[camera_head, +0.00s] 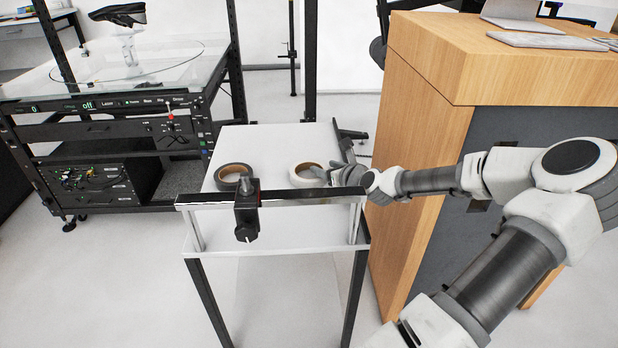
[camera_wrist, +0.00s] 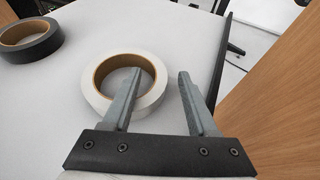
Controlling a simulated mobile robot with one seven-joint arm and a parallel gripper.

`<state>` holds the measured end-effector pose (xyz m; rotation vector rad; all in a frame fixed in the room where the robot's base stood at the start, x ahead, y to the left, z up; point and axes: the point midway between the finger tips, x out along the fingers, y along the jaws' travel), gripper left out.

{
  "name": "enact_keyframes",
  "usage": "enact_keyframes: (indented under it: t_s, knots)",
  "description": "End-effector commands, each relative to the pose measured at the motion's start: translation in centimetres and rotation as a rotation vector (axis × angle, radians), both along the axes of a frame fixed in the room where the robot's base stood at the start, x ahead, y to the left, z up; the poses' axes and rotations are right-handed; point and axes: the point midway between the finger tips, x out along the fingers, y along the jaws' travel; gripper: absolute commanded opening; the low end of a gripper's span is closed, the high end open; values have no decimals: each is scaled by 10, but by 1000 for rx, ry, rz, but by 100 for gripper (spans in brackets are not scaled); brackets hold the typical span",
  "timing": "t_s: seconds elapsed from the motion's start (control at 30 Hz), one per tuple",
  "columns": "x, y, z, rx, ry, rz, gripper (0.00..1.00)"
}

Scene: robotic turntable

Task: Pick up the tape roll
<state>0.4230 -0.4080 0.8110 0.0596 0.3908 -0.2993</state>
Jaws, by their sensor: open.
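A white tape roll (camera_wrist: 147,62) with a brown cardboard core lies flat on the white table, and it also shows in the head view (camera_head: 296,172). A dark grey tape roll (camera_wrist: 36,47) lies flat to its left, also visible in the head view (camera_head: 221,181). My gripper (camera_wrist: 158,72) is open with nothing held. In the wrist view its left finger overlaps the white roll's ring and opening, and its right finger is to the right of the roll. I cannot tell whether the fingers touch the roll.
The white table (camera_head: 262,150) has a raised black front bar (camera_head: 290,196) with a black clamp (camera_head: 246,214). A wooden counter (camera_head: 425,110) stands close on the right beside my arm. A glass-topped turntable rig (camera_head: 60,80) stands on the left. The table's back part is clear.

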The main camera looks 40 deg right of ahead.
Motion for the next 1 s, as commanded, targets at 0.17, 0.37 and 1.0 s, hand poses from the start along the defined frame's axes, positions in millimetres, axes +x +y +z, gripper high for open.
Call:
enact_keyframes:
  t_s: [0.17, 0.37, 1.0]
  knots:
    - [3, -1, -1, 0, 0, -1, 59]
    - [3, -1, -1, 0, 0, -1, 43]
    - [2, -1, -1, 0, 0, -1, 0]
